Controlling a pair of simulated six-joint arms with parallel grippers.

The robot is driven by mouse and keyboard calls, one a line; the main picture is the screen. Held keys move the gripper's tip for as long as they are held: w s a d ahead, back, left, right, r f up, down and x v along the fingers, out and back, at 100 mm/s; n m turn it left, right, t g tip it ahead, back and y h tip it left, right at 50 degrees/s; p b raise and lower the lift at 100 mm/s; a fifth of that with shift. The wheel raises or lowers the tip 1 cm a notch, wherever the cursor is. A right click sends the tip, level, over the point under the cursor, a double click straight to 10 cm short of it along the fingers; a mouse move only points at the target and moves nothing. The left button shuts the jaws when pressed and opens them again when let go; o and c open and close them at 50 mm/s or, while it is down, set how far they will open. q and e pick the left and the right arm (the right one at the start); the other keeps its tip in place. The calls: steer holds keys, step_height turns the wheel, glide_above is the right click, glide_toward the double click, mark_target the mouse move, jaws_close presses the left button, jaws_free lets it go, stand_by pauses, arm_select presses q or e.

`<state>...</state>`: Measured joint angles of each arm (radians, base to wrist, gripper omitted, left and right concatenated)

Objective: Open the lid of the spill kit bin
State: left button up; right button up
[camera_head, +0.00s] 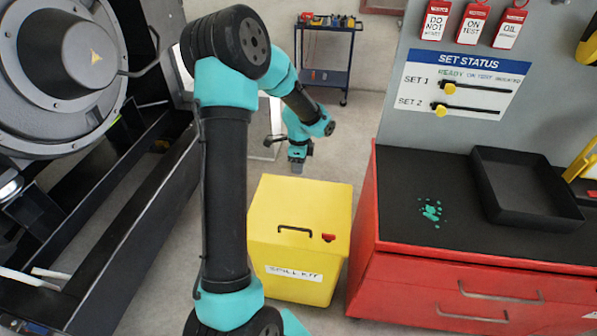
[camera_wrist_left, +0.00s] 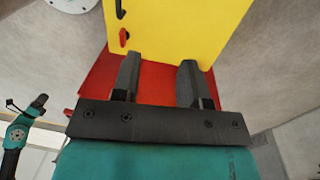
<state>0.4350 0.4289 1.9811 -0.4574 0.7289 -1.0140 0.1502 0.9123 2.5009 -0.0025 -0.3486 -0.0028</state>
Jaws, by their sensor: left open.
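The yellow spill kit bin (camera_head: 297,275) stands on the floor in the middle of the head view, with its lid (camera_head: 305,203) closed. A black handle (camera_head: 294,229) and a red latch (camera_head: 328,238) sit near the lid's front edge. My left gripper (camera_head: 297,163) is in the picture just beyond the lid's far edge, pointing down. In the left wrist view its fingers (camera_wrist_left: 157,65) are apart with nothing between them. The yellow lid (camera_wrist_left: 190,25) shows past the fingertips, with the red latch (camera_wrist_left: 124,38) and part of the handle (camera_wrist_left: 121,9).
A red cabinet (camera_head: 440,290) with a dark top and a black tray (camera_head: 525,190) stands close to the bin's right. A black genset frame (camera_head: 135,230) is on the left. A blue cart (camera_head: 325,75) stands at the back.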

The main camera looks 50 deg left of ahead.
arm_select(q)
step_height(320, 180, down, 3)
steer(key=shift+s+d+f, duration=0.1)
steer(key=shift+f, duration=0.05)
jaws_close()
stand_by(0.4)
stand_by(1.0)
steer(key=c, duration=0.7)
jaws_free()
steer(key=o, duration=0.7)
